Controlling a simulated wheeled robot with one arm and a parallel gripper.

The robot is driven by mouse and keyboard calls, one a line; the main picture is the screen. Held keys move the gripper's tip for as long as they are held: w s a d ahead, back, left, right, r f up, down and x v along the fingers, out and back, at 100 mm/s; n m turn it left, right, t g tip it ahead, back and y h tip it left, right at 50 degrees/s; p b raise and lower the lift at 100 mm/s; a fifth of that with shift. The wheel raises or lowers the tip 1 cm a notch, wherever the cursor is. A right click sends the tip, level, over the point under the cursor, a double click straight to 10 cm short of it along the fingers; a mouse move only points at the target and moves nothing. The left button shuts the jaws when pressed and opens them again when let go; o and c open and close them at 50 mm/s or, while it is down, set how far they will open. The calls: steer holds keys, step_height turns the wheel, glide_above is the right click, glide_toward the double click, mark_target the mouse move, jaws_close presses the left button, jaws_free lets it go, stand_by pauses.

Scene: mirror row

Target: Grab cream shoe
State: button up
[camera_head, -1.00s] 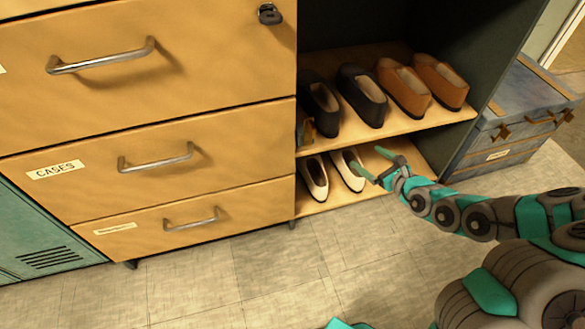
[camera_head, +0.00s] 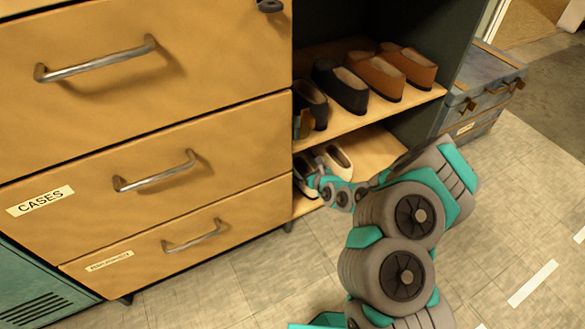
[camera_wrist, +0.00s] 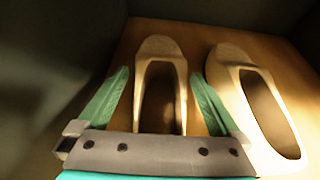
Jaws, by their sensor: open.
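Two cream shoes stand side by side on the bottom shelf. In the wrist view the left cream shoe (camera_wrist: 160,62) lies between my two open fingers, toe pointing away. The right cream shoe (camera_wrist: 245,85) is just outside my right finger. My gripper (camera_wrist: 158,100) is open, with a finger on each side of the left shoe; I cannot tell whether either touches it. In the head view my gripper (camera_head: 318,176) reaches into the lower shelf and mostly hides the left shoe. The right cream shoe (camera_head: 338,162) shows beside it.
The upper shelf (camera_head: 400,108) above my gripper holds dark shoes (camera_head: 340,87) and brown shoes (camera_head: 400,72). A wooden drawer cabinet (camera_head: 225,130) stands close on the left. A blue-grey trunk (camera_head: 485,85) is at the right. The tiled floor in front is clear.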

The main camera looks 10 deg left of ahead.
mark_target(297, 170)
steer(key=b+x, duration=0.1)
steer(key=x, duration=0.3)
steer(key=shift+w+a+b, duration=0.25)
steer(key=shift+w+b, duration=0.05)
steer(key=shift+w, duration=0.2)
steer(key=shift+c, duration=0.2)
steer(key=c, duration=1.4)
steer(key=shift+r, duration=0.1)
steer(key=shift+c, duration=0.2)
